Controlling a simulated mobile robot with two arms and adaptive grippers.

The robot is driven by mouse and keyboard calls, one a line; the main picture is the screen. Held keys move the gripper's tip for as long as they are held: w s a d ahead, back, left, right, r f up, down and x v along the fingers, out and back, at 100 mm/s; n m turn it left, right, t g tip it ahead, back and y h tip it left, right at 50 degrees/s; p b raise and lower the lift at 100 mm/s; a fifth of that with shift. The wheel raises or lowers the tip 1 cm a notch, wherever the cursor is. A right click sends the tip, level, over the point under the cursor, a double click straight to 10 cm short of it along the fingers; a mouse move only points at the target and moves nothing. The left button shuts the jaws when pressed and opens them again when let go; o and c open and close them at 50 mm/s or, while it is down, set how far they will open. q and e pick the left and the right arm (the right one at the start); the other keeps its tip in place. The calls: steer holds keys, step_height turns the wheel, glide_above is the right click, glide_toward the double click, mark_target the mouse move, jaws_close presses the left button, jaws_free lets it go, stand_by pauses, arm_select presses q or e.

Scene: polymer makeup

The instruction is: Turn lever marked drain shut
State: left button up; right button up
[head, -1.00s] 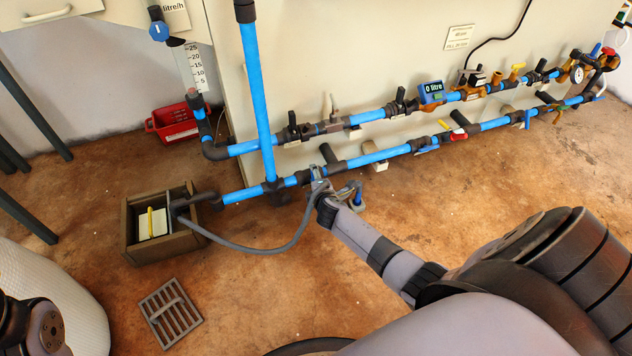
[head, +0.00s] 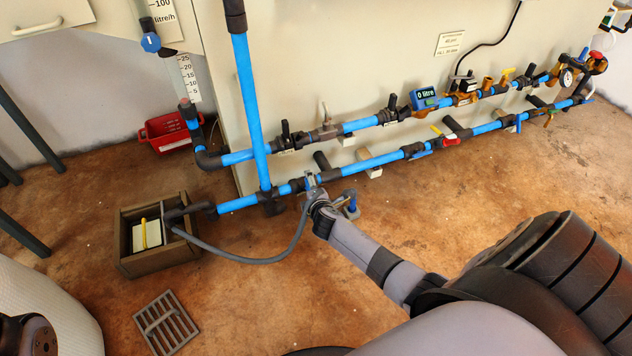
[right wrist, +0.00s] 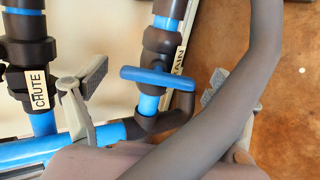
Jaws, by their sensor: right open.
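The blue drain lever (right wrist: 158,77) sits on a dark valve in the right wrist view, crosswise to its pipe. A label (right wrist: 179,63) beside it is partly hidden, with only "AIN" readable. My right gripper (right wrist: 150,88) is open, one grey finger left of the lever and the other right of it, partly behind a grey hose (right wrist: 225,105). I see no clear contact with the lever. In the head view my right gripper (head: 316,190) is at the lower blue pipe, and the lever cannot be made out there. My left gripper is not in view.
A "CHUTE" label (right wrist: 38,90) marks the neighbouring pipe. The hose (head: 250,258) loops from near my gripper to a wooden box (head: 125,238). A vertical blue pipe (head: 250,110) rises close by. A red bin (head: 165,132) and floor grate (head: 166,322) stand left.

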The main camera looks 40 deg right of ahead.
steer(key=v, duration=1.1)
steer(key=shift+w+f, duration=0.1)
